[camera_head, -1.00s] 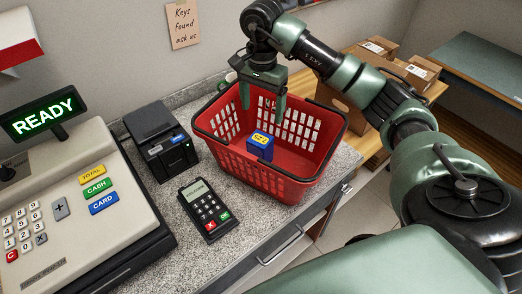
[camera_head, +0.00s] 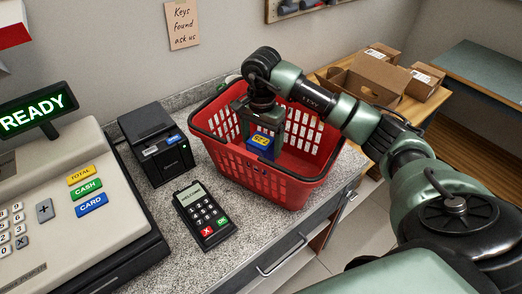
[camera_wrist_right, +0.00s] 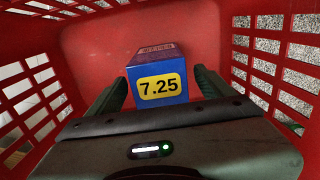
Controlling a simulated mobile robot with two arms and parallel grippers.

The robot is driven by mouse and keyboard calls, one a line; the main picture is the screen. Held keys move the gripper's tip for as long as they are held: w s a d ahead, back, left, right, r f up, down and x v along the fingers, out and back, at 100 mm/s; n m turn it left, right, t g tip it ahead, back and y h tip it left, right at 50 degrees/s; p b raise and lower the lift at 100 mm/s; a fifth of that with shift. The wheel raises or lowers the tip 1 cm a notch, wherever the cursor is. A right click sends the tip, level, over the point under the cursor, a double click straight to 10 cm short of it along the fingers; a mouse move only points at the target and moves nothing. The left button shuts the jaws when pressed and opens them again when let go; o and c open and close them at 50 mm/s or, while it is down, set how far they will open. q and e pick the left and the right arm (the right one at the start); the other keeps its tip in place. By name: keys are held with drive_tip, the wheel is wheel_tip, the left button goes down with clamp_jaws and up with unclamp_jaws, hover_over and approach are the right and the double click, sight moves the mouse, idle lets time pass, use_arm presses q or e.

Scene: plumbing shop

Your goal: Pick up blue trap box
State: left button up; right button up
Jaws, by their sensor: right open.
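The blue trap box (camera_head: 261,142) sits inside the red basket (camera_head: 245,175) on the counter. It has a yellow label, which reads 7.25 in the right wrist view (camera_wrist_right: 158,84). My right gripper (camera_head: 262,132) is down in the basket over the box. In the wrist view its two open fingers (camera_wrist_right: 162,88) stand at the left and right of the box, with small gaps that are hard to judge. My left gripper is in neither view.
A card reader (camera_head: 205,212) and a black printer (camera_head: 155,145) stand left of the basket. The cash register (camera_head: 75,215) is at far left. Basket walls surround the gripper closely. Cardboard boxes (camera_head: 372,82) lie on a wooden table behind.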

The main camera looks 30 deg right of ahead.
drive_tip(key=shift+s+a+f+p, duration=0.15)
drive_tip(key=shift+f+p, duration=0.3)
drive_tip(key=shift+f, duration=1.2)
drive_tip(key=c, duration=1.6)
drive_tip(key=shift+c, duration=0.3)
drive_tip(key=shift+r, duration=0.2)
